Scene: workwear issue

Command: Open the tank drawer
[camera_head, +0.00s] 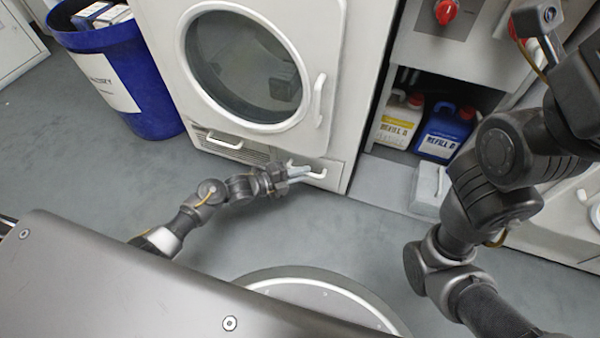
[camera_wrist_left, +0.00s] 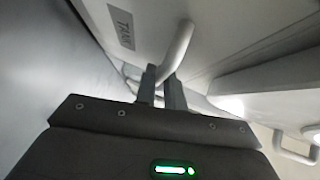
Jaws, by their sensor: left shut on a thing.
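The tank drawer (camera_head: 334,180) is a white front low at the right of the white machine. It looks flush with the machine in the head view. Its label "TANK" (camera_wrist_left: 121,28) and its white bar handle (camera_wrist_left: 180,48) show in the left wrist view. My left gripper (camera_head: 303,173) is at this handle. Its two dark fingers (camera_wrist_left: 161,88) are shut on the handle, one on each side of it. My right arm comes in at the right of the head view, and its fingers do not show.
The machine has a round glass door (camera_head: 245,68) with a white handle (camera_head: 319,100) above the drawer, and another low handle (camera_head: 224,141) at left. A blue bin (camera_head: 152,108) stands left. Refill jugs, one white (camera_head: 397,122) and one blue (camera_head: 446,132), stand right. The floor in front is clear.

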